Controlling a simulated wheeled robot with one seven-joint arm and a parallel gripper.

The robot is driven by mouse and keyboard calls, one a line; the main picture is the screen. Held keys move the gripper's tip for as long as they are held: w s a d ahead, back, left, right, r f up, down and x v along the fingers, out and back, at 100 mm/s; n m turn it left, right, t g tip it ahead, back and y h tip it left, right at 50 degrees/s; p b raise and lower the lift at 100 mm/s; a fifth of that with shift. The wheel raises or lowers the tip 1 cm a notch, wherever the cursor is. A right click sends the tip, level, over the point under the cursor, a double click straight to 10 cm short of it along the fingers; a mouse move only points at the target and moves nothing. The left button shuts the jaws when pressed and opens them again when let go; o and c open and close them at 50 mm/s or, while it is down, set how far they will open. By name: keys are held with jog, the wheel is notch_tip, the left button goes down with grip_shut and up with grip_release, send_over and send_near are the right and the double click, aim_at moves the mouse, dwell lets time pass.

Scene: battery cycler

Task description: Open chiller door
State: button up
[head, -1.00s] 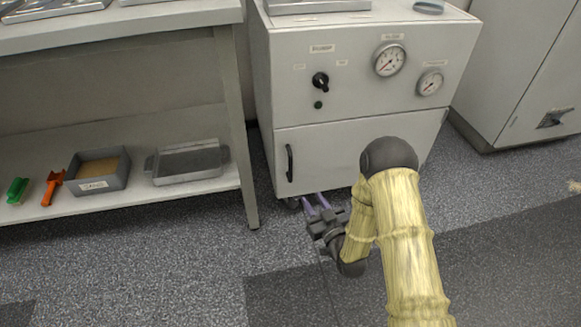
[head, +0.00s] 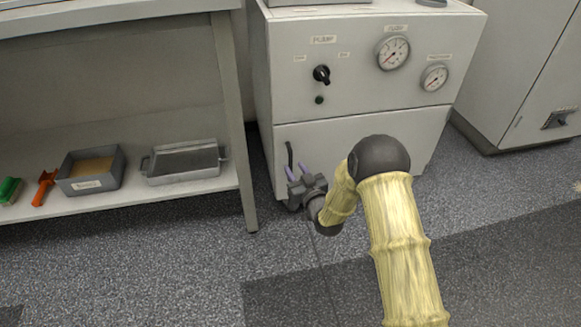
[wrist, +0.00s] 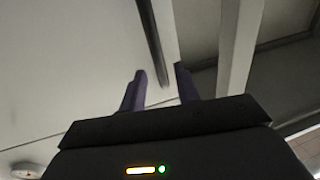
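The chiller (head: 365,95) is a light grey cabinet with a closed lower door (head: 335,140). A dark vertical bar handle (head: 289,155) is at the door's left edge. My gripper (head: 296,170) is just in front of the handle's lower part and hides its bottom end. In the wrist view, the two purple fingers of my gripper (wrist: 160,86) are apart, with nothing held between them. The dark handle (wrist: 150,40) comes down from the top of that view, and its end lies in line with the gap between the fingertips. I cannot tell whether the fingers touch it.
A bench leg (head: 238,130) stands close to the left of the chiller. The low shelf (head: 125,200) holds a grey bin (head: 92,184) and a metal tray (head: 183,178). Another cabinet (head: 520,70) stands at right. The floor (head: 190,270) in front is clear.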

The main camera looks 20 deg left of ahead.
aim_at(291, 163)
jog(key=b+x, duration=0.1)
jog(key=x, duration=0.3)
jog(key=shift+f, duration=0.1)
jog(key=shift+w+a+b, duration=0.2)
jog(key=shift+w+b, duration=0.05)
jog(key=shift+b, duration=0.05)
grip_shut()
